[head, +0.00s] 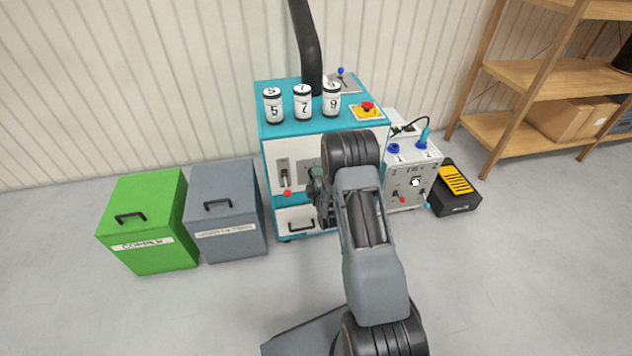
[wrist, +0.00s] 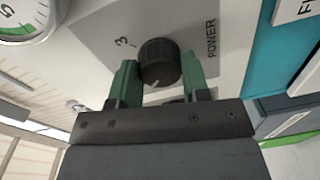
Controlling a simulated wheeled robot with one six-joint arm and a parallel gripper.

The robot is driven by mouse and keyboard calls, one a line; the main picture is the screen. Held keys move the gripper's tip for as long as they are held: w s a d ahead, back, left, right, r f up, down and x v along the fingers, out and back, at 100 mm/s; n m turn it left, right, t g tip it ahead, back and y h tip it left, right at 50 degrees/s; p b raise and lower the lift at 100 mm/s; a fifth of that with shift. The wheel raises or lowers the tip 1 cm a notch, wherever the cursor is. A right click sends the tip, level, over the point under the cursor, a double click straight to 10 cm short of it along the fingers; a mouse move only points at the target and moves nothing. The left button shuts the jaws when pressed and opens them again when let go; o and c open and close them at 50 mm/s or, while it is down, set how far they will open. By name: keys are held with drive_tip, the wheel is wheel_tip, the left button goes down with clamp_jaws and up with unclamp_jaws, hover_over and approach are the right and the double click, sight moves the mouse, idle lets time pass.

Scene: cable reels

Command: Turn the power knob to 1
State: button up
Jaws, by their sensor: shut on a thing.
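The power knob (wrist: 160,52) is black and ribbed, on a grey panel marked POWER in the wrist view. A 3 is printed to its left, and a pale pointer mark shows on its lower edge. Other scale numbers are hidden or out of view. My gripper (wrist: 158,66) has its two green fingers on either side of the knob, shut on it. In the head view my gripper (head: 318,188) is at the front of the teal and white machine (head: 290,150), where my arm hides the knob.
A gauge (wrist: 25,18) is at the wrist view's upper left. A lever with a red tip (head: 287,192) is left of my gripper. Green (head: 150,220) and grey (head: 226,215) bins stand left, a white power box (head: 413,170) right. The floor in front is clear.

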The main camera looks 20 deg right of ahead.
drive_tip(key=shift+n+b, duration=0.35)
drive_tip(key=shift+n, duration=0.55)
drive_tip(key=o, duration=0.9)
drive_tip(key=s, duration=0.4)
drive_tip(key=s+a+p, duration=0.1)
drive_tip(key=s, duration=0.4)
drive_tip(key=s+a+p, duration=0.1)
drive_tip(key=s, duration=0.3)
drive_tip(key=shift+s+a+r, duration=0.15)
drive_tip(key=shift+s+r, duration=0.1)
drive_tip(key=shift+s, duration=0.05)
